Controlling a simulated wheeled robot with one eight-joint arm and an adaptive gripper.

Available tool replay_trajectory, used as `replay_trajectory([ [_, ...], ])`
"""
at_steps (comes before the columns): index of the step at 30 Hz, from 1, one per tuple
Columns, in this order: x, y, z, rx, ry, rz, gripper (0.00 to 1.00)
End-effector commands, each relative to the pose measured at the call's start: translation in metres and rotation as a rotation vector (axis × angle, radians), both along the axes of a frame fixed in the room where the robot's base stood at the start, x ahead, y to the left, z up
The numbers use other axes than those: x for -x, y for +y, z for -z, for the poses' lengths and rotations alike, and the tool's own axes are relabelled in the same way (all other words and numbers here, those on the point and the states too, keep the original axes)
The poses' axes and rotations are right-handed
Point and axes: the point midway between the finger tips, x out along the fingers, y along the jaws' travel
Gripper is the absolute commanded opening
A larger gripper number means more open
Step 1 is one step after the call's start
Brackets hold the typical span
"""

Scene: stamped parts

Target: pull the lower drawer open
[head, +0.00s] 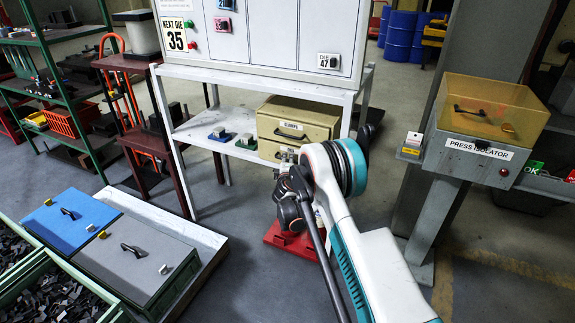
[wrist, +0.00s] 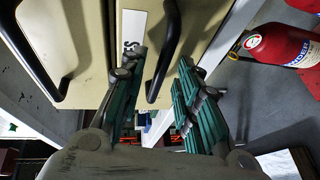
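A small tan cabinet with two drawers stands on the white bench's lower shelf. The upper drawer (head: 298,128) has a dark handle and a white label and looks shut. The lower drawer (head: 268,151) is partly hidden by my arm. In the wrist view the drawers appear turned sideways. The lower drawer's black handle (wrist: 167,50) lies between the teal fingers of my gripper (wrist: 160,64), which are apart, with a gap beside the right finger. I cannot tell whether the left finger touches the handle. The upper drawer's handle (wrist: 35,55) is at the left.
A red fire extinguisher (wrist: 283,45) stands on the floor close to my gripper. Small blocks on bases (head: 220,133) sit on the shelf left of the cabinet. A grey post and the press isolator box (head: 470,157) stand at the right.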

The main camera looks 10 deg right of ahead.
Motion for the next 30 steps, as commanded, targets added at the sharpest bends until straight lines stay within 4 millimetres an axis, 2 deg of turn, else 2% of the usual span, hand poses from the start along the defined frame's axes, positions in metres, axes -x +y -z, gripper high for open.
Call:
replay_trajectory([
  [8, -0.001, 0.000, 0.000, 0.000, 0.000, 0.000, 0.30],
  [12, -0.001, 0.000, 0.000, 0.000, 0.000, 0.000, 0.00],
  [22, 0.003, 0.003, 0.000, 0.001, 0.000, -0.001, 0.00],
  [30, 0.037, 0.028, 0.000, 0.000, 0.001, -0.002, 0.00],
])
